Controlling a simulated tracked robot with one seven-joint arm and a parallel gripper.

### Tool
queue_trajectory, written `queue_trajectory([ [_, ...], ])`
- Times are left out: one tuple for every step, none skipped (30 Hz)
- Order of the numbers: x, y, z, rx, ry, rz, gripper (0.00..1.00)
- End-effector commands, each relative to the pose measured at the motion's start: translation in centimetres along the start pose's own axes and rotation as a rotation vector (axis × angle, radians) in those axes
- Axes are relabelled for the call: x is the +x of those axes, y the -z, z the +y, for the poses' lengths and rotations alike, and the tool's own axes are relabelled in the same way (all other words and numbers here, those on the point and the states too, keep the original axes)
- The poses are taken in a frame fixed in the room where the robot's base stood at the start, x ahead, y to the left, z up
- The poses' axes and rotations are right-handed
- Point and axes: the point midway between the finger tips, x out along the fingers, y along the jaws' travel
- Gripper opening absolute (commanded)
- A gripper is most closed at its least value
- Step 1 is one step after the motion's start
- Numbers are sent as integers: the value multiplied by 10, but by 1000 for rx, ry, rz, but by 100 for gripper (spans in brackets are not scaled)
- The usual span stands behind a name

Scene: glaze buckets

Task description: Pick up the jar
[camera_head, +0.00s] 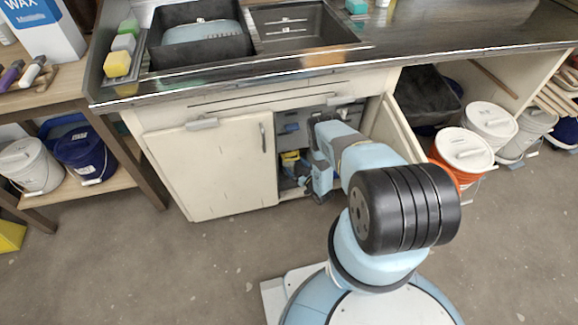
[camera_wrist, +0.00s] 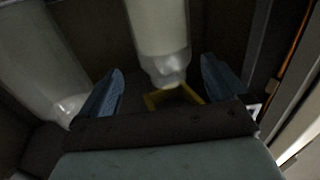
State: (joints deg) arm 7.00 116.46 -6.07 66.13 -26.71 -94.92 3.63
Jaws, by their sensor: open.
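In the wrist view a pale, translucent jar-like container (camera_wrist: 158,25) is at the top centre, with a clear, narrower end pointing toward me. My gripper (camera_wrist: 162,66) is open, with one blue finger on each side of that end. I cannot tell whether either finger touches it. A second pale container (camera_wrist: 35,55) lies outside the left finger. Which of the two is the task's jar is not certain. In the head view my arm reaches into the open cabinet under the counter, and the containers cannot be made out there.
A yellow-edged item (camera_wrist: 190,95) is behind the central container. The open cabinet door (camera_head: 395,130) stands right of my arm; the closed door (camera_head: 215,170) is on the left. An orange bucket (camera_head: 462,155) and white-lidded buckets (camera_head: 490,122) stand at right. The counter (camera_head: 440,35) is above.

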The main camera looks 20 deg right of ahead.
Motion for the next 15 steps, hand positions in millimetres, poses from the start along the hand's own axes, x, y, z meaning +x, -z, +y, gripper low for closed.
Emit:
queue_trajectory([
  [8, 0, -2, 0, 2, 1, 98],
  [12, 0, -2, 0, 3, 2, 98],
  [16, 0, -2, 0, 3, 1, 98],
  [18, 0, -2, 0, 3, 0, 98],
  [20, 0, -2, 0, 3, -1, 98],
  [22, 0, -2, 0, 3, 0, 98],
  [23, 0, -2, 0, 3, 0, 98],
  [24, 0, -3, 0, 3, 0, 98],
  [26, 0, -3, 0, 3, 0, 98],
  [28, 0, -3, 0, 4, 0, 98],
  [31, 0, -4, 0, 4, 0, 98],
  [35, 0, -5, -1, 4, 0, 98],
  [40, 0, -5, -1, 5, 0, 98],
  [44, 0, -6, -1, 6, 1, 98],
  [50, -1, -7, -1, 6, 0, 98],
])
